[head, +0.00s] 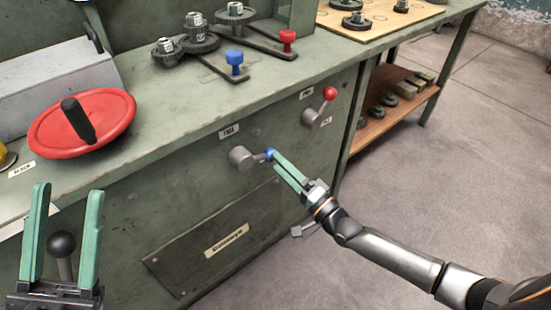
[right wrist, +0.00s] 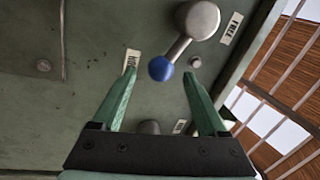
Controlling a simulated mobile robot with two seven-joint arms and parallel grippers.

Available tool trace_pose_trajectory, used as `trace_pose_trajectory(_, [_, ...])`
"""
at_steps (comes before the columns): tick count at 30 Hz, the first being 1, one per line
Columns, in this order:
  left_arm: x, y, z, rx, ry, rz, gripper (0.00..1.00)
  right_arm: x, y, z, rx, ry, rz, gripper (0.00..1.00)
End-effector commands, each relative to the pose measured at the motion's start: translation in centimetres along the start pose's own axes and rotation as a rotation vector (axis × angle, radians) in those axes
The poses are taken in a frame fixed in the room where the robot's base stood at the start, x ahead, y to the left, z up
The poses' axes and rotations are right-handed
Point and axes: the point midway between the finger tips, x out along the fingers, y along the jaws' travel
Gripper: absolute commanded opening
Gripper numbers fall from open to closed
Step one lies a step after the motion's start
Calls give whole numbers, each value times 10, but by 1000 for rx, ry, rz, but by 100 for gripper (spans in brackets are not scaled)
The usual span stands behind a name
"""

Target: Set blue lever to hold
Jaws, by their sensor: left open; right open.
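The blue lever has a grey hub (head: 240,157) on the green bench front and a short arm with a blue knob (head: 270,153), pointing right in the head view. A FREE label (head: 229,132) sits above the hub. In the right wrist view the blue knob (right wrist: 161,68) lies between the fingertips of my right gripper (right wrist: 159,73), which is open; contact is not clear. A second label (right wrist: 132,60), partly covered by a finger and unreadable, is beside the knob, on the side away from FREE (right wrist: 231,28). My left gripper (head: 68,190) is open at the lower left.
A red-knobbed lever (head: 329,93) is on the panel to the right, pointing up. A red handwheel (head: 82,123), gears (head: 185,43) and blue and red pegs stand on the bench top. A black ball knob (head: 61,243) shows between my left fingers. Open floor lies right.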

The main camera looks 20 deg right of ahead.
Motion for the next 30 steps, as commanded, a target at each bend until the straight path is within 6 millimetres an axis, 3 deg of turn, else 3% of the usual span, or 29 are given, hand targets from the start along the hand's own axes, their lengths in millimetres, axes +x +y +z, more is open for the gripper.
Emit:
trace_pose_trajectory(6, [8, -5, -9, 23, 2, 3, 50, -51, -1, 0, -1, -1, 6, 76])
trace_pose_trajectory(12, [12, -8, -12, 36, 3, -2, 50, -84, 0, 0, 1, 0, 3, 76])
trace_pose_trajectory(18, [13, -9, -13, 38, 2, -4, 50, -96, 0, 0, 1, 0, 1, 76])
trace_pose_trajectory(30, [12, -9, -13, 36, 2, -6, 50, -96, 0, 0, 1, 0, 1, 76])
